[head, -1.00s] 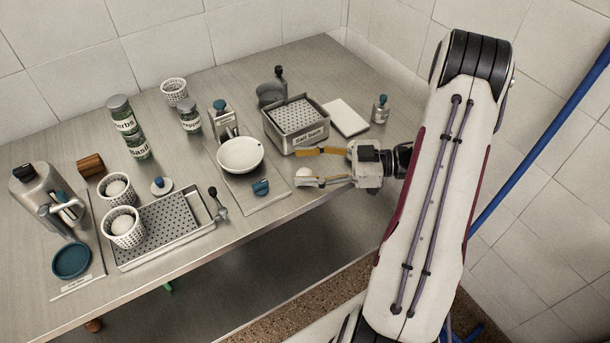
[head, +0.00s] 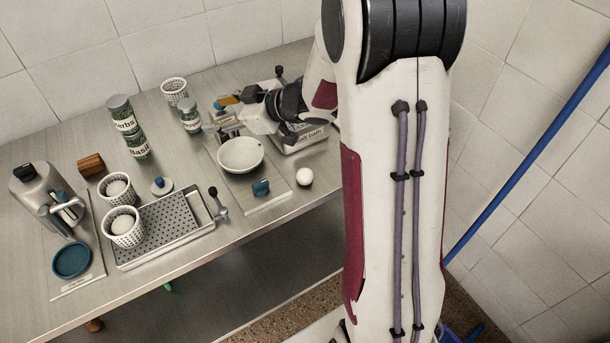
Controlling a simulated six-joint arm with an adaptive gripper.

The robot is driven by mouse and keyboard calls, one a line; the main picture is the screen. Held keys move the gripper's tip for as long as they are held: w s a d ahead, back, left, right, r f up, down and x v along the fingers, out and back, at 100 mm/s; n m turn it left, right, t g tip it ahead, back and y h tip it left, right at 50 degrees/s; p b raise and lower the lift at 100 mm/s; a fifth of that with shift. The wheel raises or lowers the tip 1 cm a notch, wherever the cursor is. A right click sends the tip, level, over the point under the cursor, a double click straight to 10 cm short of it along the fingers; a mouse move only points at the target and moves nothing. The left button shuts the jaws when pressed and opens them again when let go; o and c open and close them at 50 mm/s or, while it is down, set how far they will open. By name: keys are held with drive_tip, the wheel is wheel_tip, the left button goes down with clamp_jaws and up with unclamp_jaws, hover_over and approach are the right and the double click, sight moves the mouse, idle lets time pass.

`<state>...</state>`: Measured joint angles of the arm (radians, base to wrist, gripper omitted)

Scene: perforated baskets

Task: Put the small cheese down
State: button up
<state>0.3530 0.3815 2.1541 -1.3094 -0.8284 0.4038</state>
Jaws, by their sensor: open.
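The small cheese (head: 304,176), a smooth white ball, rests on the bare steel table near its front edge, right of the white bowl. Nothing touches it. My gripper (head: 226,117) is open, away from the cheese and farther back, pointing left behind the white bowl. One orange-tipped finger shows; the other is hard to make out. I cannot tell whether anything is between the fingers.
The white bowl (head: 240,155) and a teal-knobbed piece (head: 261,187) stand left of the cheese. My arm partly hides the salt bath (head: 306,139). Perforated baskets (head: 122,229) with white balls and a perforated tray (head: 165,227) stand farther left.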

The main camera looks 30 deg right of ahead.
drive_tip(key=r+m+h, duration=0.1)
drive_tip(key=m+h, duration=0.1)
drive_tip(key=m+g+h, duration=0.7)
drive_tip(key=m+h, duration=0.1)
drive_tip(key=m, duration=0.8)
approach(305, 173)
drive_tip(key=shift+x, duration=1.15)
drive_tip(key=shift+w+a, duration=0.1)
drive_tip(key=shift+w, duration=0.05)
drive_tip(key=shift+x, duration=1.3)
drive_tip(key=shift+f, duration=0.15)
drive_tip(key=shift+x, duration=2.45)
